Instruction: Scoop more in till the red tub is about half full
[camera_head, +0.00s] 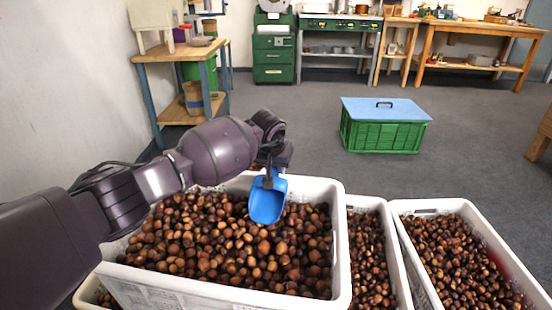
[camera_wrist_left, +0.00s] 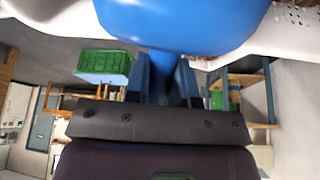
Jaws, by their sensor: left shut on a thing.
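A blue scoop (camera_head: 267,203) hangs over the white crate of chestnuts (camera_head: 341,240) in front of me, its bowl tilted down and facing me. No chestnuts show in the bowl. My left gripper (camera_head: 270,165) is shut on the scoop's handle near the crate's far rim. In the left wrist view the fingers (camera_wrist_left: 163,82) hold the blue handle, and the scoop's underside (camera_wrist_left: 180,25) fills the top. Whether the scoop touches the chestnuts is hard to tell. No red tub shows clearly. My right gripper is out of view.
More white crates of chestnuts stand at the right, one in the middle (camera_head: 397,262) and one at the far right (camera_head: 413,208). A green crate with a blue lid (camera_head: 384,137) stands on the open grey floor beyond. A wooden workbench (camera_head: 150,58) is at the back left.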

